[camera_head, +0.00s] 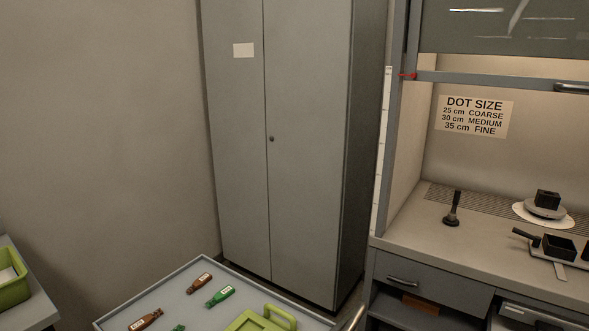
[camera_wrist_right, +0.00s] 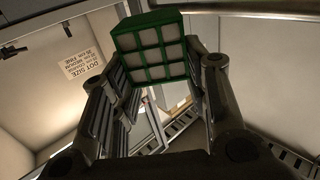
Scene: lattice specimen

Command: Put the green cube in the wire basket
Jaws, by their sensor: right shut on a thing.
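The green cube (camera_wrist_right: 150,53) shows in the right wrist view as a green lattice frame with pale square cells on its face. My right gripper (camera_wrist_right: 156,66) is shut on it, with one finger on each side, and holds it at the fingertips. The cube and my right gripper are not visible in the head view. My left gripper is in neither view. I cannot make out a wire basket in either view.
In the head view, a grey cart top (camera_head: 178,283) holds green and brown tagged items and a green frame-like object (camera_head: 262,321). A green bin (camera_head: 12,285) is at the left edge. A tall grey cabinet (camera_head: 235,130) stands behind. A fume-hood bench (camera_head: 420,240) holds small black apparatus at right.

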